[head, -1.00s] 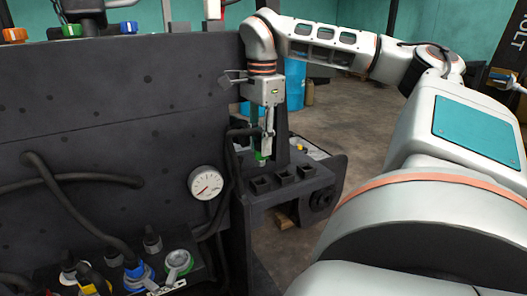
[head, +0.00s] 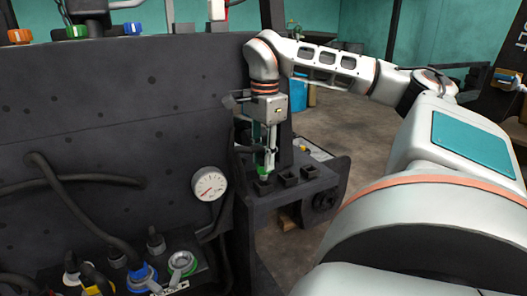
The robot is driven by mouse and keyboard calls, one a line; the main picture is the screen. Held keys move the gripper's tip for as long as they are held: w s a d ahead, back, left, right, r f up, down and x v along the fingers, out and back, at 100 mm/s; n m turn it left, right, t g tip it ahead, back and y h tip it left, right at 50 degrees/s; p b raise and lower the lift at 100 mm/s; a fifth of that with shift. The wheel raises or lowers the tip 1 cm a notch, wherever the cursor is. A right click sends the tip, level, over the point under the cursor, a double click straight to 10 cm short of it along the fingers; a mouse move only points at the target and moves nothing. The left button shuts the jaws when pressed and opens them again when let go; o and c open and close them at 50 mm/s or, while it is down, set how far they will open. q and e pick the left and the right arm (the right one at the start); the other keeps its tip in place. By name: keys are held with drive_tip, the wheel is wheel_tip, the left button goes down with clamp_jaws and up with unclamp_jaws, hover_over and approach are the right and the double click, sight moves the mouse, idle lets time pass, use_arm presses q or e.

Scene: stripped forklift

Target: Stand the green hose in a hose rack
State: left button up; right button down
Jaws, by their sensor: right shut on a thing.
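My right gripper (head: 269,155) points down at the right end of the dark panel and is shut on the green hose. Only the hose's green end (head: 262,171) shows clearly, below the fingers; the rest is largely hidden by the gripper. The hose rack (head: 287,180) is a dark block with a row of square sockets on a ledge. The green end is right at the leftmost socket (head: 263,187); I cannot tell whether it is inside it. The other two sockets in the row look empty. My left gripper is not in view.
The dark panel (head: 120,110) fills the left side, with a pressure gauge (head: 209,184) near its right edge. Blue and green-ringed fittings (head: 182,263) and black hoses (head: 80,215) are at lower left. Colored valves (head: 75,31) sit on top. Open floor lies behind the rack.

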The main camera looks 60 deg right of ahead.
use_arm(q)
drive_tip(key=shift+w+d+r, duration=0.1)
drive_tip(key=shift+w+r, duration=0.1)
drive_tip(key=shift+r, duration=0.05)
use_arm(e)
drive_tip(key=shift+f, duration=0.2)
drive_tip(key=shift+f, duration=0.15)
idle(0.7)
use_arm(q)
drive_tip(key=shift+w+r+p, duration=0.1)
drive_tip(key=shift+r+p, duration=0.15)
drive_tip(key=shift+p, duration=0.05)
use_arm(e)
drive_tip(key=shift+f, duration=0.3)
drive_tip(key=shift+f, duration=0.1)
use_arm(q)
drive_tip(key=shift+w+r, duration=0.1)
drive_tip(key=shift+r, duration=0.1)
use_arm(e)
drive_tip(key=shift+f, duration=0.5)
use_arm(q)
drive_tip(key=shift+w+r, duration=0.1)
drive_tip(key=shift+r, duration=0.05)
use_arm(e)
drive_tip(key=shift+f, duration=0.3)
idle(0.4)
drive_tip(key=c, duration=1.6)
unclamp_jaws()
